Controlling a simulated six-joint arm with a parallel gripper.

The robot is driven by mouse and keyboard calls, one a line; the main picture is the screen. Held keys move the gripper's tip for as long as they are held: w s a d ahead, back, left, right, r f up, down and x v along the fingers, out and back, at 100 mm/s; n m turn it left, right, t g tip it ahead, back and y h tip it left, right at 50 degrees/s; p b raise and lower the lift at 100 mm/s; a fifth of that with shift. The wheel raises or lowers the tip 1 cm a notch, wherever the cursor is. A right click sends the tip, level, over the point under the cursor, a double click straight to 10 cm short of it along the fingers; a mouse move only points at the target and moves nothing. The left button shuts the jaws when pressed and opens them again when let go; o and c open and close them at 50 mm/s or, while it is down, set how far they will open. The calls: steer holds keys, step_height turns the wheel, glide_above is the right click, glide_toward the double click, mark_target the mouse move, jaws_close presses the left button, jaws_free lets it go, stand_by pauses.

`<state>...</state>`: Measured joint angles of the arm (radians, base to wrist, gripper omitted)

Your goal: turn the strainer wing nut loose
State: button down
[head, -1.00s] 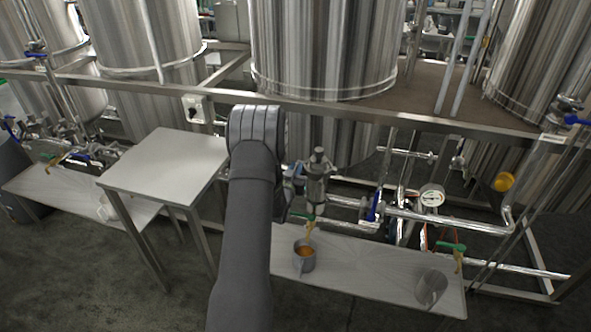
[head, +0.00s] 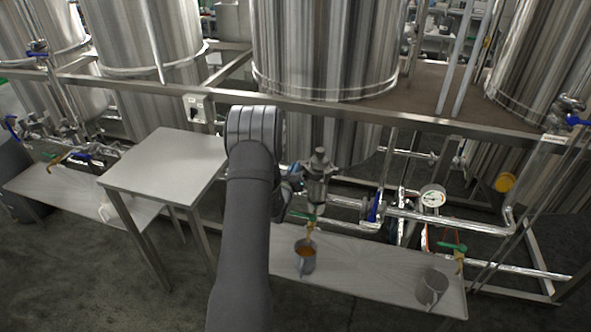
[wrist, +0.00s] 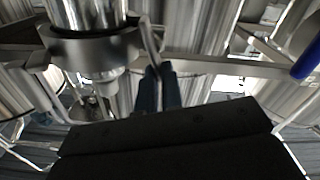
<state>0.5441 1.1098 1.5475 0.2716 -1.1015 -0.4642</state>
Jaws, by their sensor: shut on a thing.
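The strainer (head: 318,180) is a steel upright housing on the pipework, just right of my arm in the head view. In the wrist view its clamped collar (wrist: 95,48) fills the upper left. My gripper (wrist: 157,76) shows there as two dark fingers close together, beside the collar at its right, at the foot of a thin metal rod. The fingers are shut on a small part, which I take to be the wing nut; the fingers mostly hide it. In the head view my arm hides most of the gripper, left of the strainer.
A grey mug (head: 305,262) with orange liquid stands on the low bench (head: 375,275) below a green-handled tap (head: 308,219). A second grey cup (head: 432,287) stands farther right. A blue valve handle (head: 375,207) and a gauge (head: 432,197) sit on the pipes. A steel table (head: 165,165) stands left.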

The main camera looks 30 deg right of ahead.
steer(key=n, duration=0.4)
steer(key=w+a+f+n, duration=0.1)
steer(key=n, duration=0.4)
steer(key=f+n, duration=0.1)
steer(key=n, duration=0.4)
steer(key=shift+w+a+f, duration=0.15)
steer(key=shift+f, duration=0.1)
stand_by(0.4)
steer(key=c, duration=1.9)
jaws_free()
